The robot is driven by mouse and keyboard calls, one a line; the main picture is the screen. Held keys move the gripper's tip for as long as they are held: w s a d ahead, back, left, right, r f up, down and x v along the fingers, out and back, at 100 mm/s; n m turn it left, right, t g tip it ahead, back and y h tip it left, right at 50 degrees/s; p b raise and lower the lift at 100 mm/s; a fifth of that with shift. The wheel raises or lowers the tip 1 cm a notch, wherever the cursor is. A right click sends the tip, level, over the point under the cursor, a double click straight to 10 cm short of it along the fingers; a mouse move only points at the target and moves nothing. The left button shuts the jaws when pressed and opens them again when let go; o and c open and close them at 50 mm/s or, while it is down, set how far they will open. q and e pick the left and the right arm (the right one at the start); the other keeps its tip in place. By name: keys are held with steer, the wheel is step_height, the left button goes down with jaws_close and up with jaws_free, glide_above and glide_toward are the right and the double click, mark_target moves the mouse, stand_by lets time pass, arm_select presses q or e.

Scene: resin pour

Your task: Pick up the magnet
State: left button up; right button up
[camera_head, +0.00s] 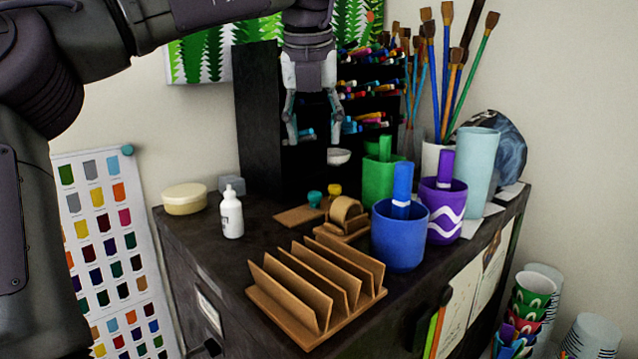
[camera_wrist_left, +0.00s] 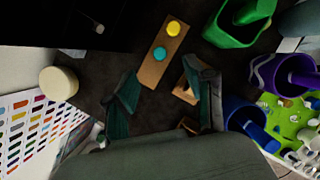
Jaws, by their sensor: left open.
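Two small round pieces that look like magnets, one teal (camera_head: 315,199) and one yellow (camera_head: 334,190), sit on a flat brown board (camera_head: 290,217) on the dark cabinet top. In the left wrist view the teal one (camera_wrist_left: 159,54) and the yellow one (camera_wrist_left: 173,28) lie beyond the fingertips on the board (camera_wrist_left: 152,73). My left gripper (camera_head: 315,138) points down, open and empty, above the cabinet; it also shows in the left wrist view (camera_wrist_left: 166,105). It touches neither piece. Another teal round piece (camera_head: 127,150) is at the colour chart's top corner. My right gripper is not in view.
A wooden slotted rack (camera_head: 318,290) stands in front, with a small wooden holder (camera_head: 346,218) behind it. Blue (camera_head: 398,246), purple (camera_head: 446,208) and green (camera_head: 377,185) cups stand right. A white bottle (camera_head: 231,214) and cream round container (camera_head: 185,199) stand left. A dark marker shelf (camera_head: 257,120) is behind.

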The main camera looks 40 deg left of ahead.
arm_select(q)
glide_above(315, 193)
steer(key=s+d, duration=0.1)
step_height(315, 193, down, 6)
steer(key=shift+s+f+p, duration=0.1)
steer(key=shift+s+p, duration=0.05)
steer(key=shift+p, duration=0.3)
steer(key=shift+f+p, duration=0.6)
steer(key=shift+f, duration=0.25)
steer(key=p+x, duration=0.1)
steer(key=x, duration=0.2)
steer(key=shift+a+f, duration=0.15)
steer(key=shift+a, duration=0.05)
steer(key=shift+w+a+f, duration=0.1)
steer(key=shift+w+f, duration=0.1)
steer(key=shift+y, duration=0.3)
steer(key=shift+s+d+r, duration=0.15)
steer(key=shift+d, duration=0.05)
steer(key=c, duration=0.8)
steer(key=shift+c, duration=0.4)
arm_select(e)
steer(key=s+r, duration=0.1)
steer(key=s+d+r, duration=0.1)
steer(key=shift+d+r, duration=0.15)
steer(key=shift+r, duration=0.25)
